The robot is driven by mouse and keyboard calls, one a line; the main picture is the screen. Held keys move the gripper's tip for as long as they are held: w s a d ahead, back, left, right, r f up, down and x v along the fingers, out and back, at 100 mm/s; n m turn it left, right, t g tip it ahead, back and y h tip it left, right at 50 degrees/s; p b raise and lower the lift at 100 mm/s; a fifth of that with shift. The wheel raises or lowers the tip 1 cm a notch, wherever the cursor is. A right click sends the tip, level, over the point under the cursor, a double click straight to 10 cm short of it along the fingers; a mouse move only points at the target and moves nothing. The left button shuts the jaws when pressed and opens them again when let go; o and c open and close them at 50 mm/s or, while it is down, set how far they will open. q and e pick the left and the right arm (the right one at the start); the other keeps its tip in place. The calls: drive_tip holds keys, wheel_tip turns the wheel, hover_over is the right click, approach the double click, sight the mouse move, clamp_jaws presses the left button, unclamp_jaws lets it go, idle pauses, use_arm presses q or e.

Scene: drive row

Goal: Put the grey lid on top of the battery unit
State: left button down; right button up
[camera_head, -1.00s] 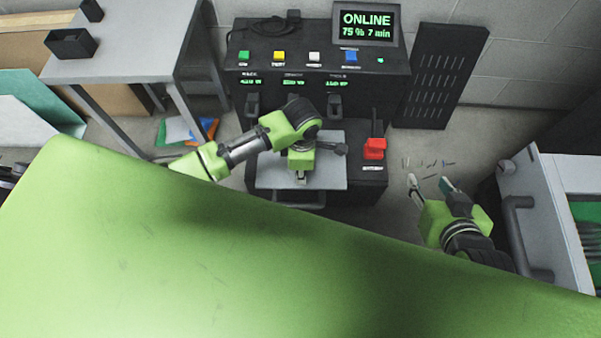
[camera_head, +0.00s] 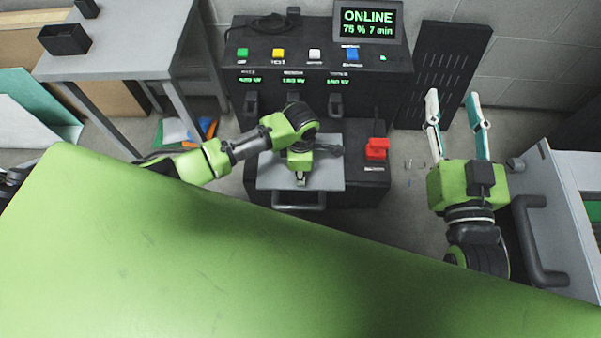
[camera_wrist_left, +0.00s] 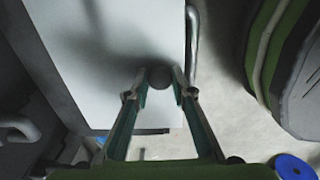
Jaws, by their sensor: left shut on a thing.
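The grey lid (camera_head: 328,174) is a flat plate over the low front part of the black battery unit (camera_head: 368,192). It also fills much of the left wrist view (camera_wrist_left: 110,60). My left gripper (camera_head: 301,178) points down over the plate's middle. In the left wrist view its fingers (camera_wrist_left: 160,85) are shut on a round dark knob (camera_wrist_left: 160,76) on the plate. I cannot tell whether the plate rests on the unit or hangs just above it. My right gripper (camera_head: 453,95) is open and empty, fingers pointing up, right of the unit.
The unit's back panel carries coloured buttons and a screen (camera_head: 368,20) reading ONLINE. A red switch (camera_head: 376,149) sits close right of the plate. A grey bar handle (camera_head: 300,206) is at the front. A grey table (camera_head: 120,55) stands left, a grey cabinet (camera_head: 575,200) right.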

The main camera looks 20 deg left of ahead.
use_arm(q)
drive_tip(key=shift+f, duration=0.15)
use_arm(e)
drive_tip(key=shift+r, duration=0.45)
use_arm(q)
drive_tip(key=c, duration=1.8)
unclamp_jaws()
drive_tip(key=shift+o, duration=0.2)
